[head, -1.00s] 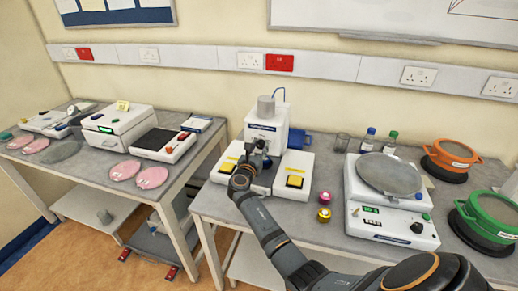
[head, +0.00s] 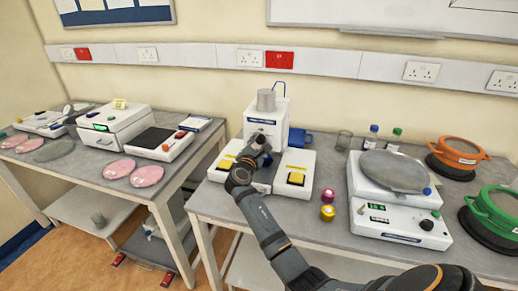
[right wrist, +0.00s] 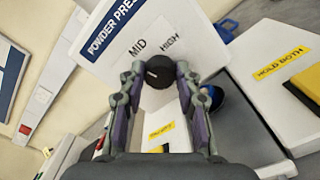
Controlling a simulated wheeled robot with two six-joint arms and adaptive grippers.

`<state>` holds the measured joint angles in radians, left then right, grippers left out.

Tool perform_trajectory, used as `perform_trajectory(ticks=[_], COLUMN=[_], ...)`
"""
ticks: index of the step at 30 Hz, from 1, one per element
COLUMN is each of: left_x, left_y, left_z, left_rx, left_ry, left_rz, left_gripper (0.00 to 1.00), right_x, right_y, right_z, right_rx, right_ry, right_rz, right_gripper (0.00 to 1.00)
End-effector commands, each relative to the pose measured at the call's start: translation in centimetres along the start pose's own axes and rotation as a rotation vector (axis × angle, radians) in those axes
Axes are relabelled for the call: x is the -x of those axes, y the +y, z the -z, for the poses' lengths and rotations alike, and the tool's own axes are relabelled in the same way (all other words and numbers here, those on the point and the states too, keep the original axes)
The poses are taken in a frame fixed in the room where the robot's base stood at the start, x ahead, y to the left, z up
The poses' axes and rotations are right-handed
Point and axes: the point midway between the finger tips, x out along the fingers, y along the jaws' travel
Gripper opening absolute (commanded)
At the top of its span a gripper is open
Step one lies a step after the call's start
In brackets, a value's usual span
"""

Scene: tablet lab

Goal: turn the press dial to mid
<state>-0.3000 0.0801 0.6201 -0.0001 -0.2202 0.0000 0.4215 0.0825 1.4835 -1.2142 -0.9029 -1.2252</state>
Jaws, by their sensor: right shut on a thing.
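The powder press (head: 253,126) is a white unit with a grey cylinder on top, at the back of the near bench. Its black dial (right wrist: 159,72) shows in the right wrist view under the printed words MID and HIGH. A small pale mark shows on the dial's left part; exactly where it points is hard to tell. My right gripper (right wrist: 160,76) is shut on the dial, one finger on each side. In the head view my right gripper (head: 262,148) hides the dial. My left gripper is not in view.
White two-hand blocks with yellow buttons (head: 296,178) flank the press. Two small round pots (head: 327,213) and a balance (head: 402,232) stand to the right, with orange (head: 459,147) and green (head: 497,206) sieves beyond. A blue mug (head: 299,139) sits behind the right block.

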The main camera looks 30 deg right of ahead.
Motion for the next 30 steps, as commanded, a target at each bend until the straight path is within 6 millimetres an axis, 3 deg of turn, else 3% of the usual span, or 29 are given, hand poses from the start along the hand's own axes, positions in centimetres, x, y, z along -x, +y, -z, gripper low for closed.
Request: perform_trajectory(ticks=[12,30], left_x=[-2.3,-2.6], left_y=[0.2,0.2], left_z=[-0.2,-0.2], left_rx=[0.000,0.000], left_ry=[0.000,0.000], left_rz=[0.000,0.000], left_gripper=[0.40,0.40], right_x=[0.0,0.0], right_y=[-0.2,-0.1], right_z=[0.1,0.0], right_rx=[-0.223,-0.272], right_ry=[0.000,0.000], right_rz=[0.001,0.002], right_gripper=[0.02,0.02])
